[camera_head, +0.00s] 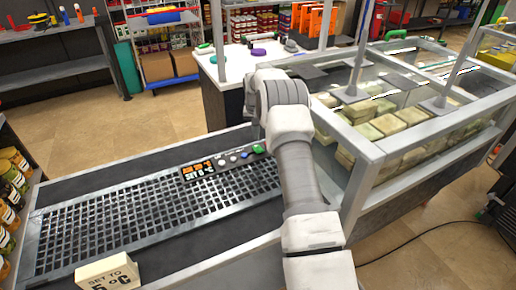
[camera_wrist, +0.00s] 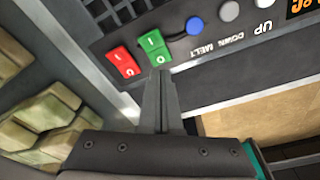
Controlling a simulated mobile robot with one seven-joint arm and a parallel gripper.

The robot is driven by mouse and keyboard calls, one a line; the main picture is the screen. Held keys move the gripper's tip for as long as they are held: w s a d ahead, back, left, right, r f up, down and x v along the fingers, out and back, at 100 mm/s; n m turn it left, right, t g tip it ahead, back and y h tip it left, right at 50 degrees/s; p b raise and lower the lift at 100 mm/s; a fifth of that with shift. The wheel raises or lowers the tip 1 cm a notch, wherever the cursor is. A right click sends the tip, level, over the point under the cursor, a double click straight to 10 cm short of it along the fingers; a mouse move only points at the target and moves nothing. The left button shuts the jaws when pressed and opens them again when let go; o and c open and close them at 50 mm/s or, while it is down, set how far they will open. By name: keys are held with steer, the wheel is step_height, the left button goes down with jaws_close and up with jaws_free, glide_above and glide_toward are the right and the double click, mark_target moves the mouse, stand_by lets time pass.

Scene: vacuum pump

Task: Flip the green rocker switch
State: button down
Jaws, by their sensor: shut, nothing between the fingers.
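The green rocker switch (camera_wrist: 155,48) is on a dark control panel, marked with white symbols. In the head view it shows as a small green spot (camera_head: 258,149) at the right end of the panel, beside my arm. My gripper (camera_wrist: 160,74) is shut and empty. In the wrist view its fingertips are at the lower edge of the green switch; I cannot tell whether they touch it. The gripper is hidden behind my arm in the head view. A red rocker switch (camera_wrist: 124,62) sits just left of the green one.
A blue button (camera_wrist: 194,25) and a grey button (camera_wrist: 229,11) are right of the switches. The panel has an orange display (camera_head: 197,171) and lies beside a black grille (camera_head: 150,210). A glass tank (camera_head: 385,165) with pale blocks is to the right.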

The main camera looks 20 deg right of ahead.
mark_target(256, 146)
steer(key=shift+f+b, duration=1.05)
steer(key=shift+f, duration=0.75)
stand_by(0.8)
steer(key=shift+r, duration=0.1)
steer(key=shift+r+p, duration=1.8)
steer(key=shift+r, duration=1.65)
